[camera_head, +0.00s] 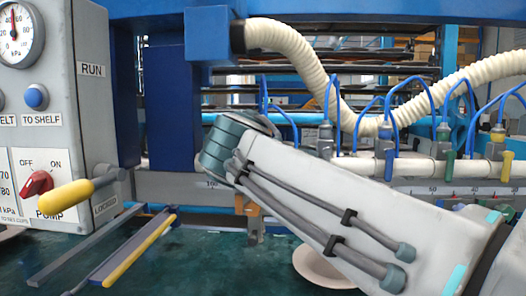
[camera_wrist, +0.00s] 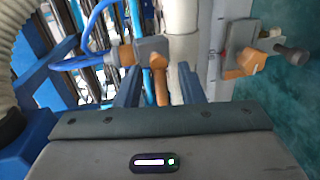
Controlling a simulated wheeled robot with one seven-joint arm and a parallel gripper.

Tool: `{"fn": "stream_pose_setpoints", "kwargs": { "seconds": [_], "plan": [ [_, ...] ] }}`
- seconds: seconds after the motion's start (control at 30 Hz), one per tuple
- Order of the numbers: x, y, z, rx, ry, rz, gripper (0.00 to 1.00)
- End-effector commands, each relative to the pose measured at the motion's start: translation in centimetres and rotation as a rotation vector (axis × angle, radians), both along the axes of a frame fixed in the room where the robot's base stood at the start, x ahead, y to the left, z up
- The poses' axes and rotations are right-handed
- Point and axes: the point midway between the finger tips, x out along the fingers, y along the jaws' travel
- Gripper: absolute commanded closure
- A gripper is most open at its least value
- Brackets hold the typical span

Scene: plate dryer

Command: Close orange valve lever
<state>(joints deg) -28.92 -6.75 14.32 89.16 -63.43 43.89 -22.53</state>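The orange valve lever (camera_wrist: 159,80) shows in the wrist view, extending from a grey valve body (camera_wrist: 152,46) beside the white pipe (camera_wrist: 182,40). My gripper (camera_wrist: 158,88) is open, with one blue finger on each side of the lever. The lever lies between the fingers; I cannot tell whether either finger touches it. In the head view the orange lever and my fingertips are hidden behind my wrist and arm.
Blue (camera_head: 389,163), green (camera_head: 450,167) and yellow (camera_head: 507,165) valve levers hang from the pipe to the right. A control panel (camera_head: 88,120) stands left; a plate (camera_head: 318,266) lies on the green surface.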

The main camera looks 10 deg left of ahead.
Motion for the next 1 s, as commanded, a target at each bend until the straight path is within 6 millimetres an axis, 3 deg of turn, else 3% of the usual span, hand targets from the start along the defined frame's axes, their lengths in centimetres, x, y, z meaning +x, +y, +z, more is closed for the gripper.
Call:
{"fn": "stream_pose_setpoints", "kwargs": {
  "seconds": [0.27, 0.73, 1.0],
  "plan": [
    [-0.8, -0.1, 0.3, 0.000, -0.002, 0.001, 0.65],
    [-10.3, -0.7, 2.3, 0.001, -0.004, 0.001, 0.65],
    [-13.3, -0.8, 2.7, -0.001, -0.001, 0.000, 0.65]
  ]
}}
